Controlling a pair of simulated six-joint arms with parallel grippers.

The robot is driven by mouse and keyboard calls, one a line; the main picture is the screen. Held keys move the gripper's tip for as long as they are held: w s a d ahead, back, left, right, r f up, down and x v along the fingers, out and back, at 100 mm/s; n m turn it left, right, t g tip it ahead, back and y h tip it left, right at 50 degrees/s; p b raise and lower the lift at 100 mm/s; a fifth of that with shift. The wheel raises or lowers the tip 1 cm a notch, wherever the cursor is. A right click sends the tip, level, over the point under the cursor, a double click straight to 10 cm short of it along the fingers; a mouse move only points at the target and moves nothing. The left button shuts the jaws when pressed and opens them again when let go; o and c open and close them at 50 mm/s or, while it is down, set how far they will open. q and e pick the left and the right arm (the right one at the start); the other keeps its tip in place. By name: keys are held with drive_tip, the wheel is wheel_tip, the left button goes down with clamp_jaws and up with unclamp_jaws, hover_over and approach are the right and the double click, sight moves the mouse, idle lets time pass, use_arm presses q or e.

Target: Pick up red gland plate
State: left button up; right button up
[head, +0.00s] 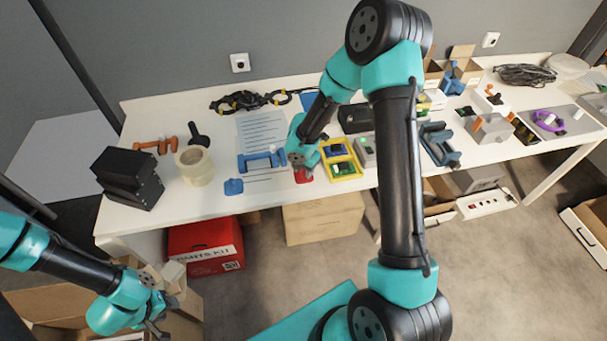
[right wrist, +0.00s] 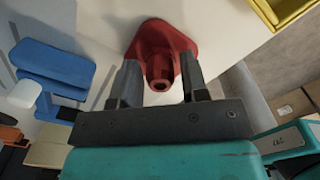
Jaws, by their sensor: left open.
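The red gland plate (right wrist: 165,42) lies on the white table near its front edge, its round boss facing my right wrist camera. In the head view a little of it (head: 302,176) shows below my right gripper (head: 303,162). In the right wrist view my right gripper (right wrist: 160,72) has one finger on each side of the red boss; I cannot tell whether the fingers press on it. My left gripper (head: 162,308) is open and empty, low at the left in front of the table, above an open carton.
A blue part (head: 262,162) lies left of the gland plate, and a yellow tray (head: 342,160) stands right of it. A tape roll (head: 195,166) and black boxes (head: 128,178) are further left. A red kit box (head: 205,248) and a carton (head: 323,218) are below the table.

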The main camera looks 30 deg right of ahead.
drive_tip(key=c, duration=0.7)
drive_tip(key=shift+r, duration=0.15)
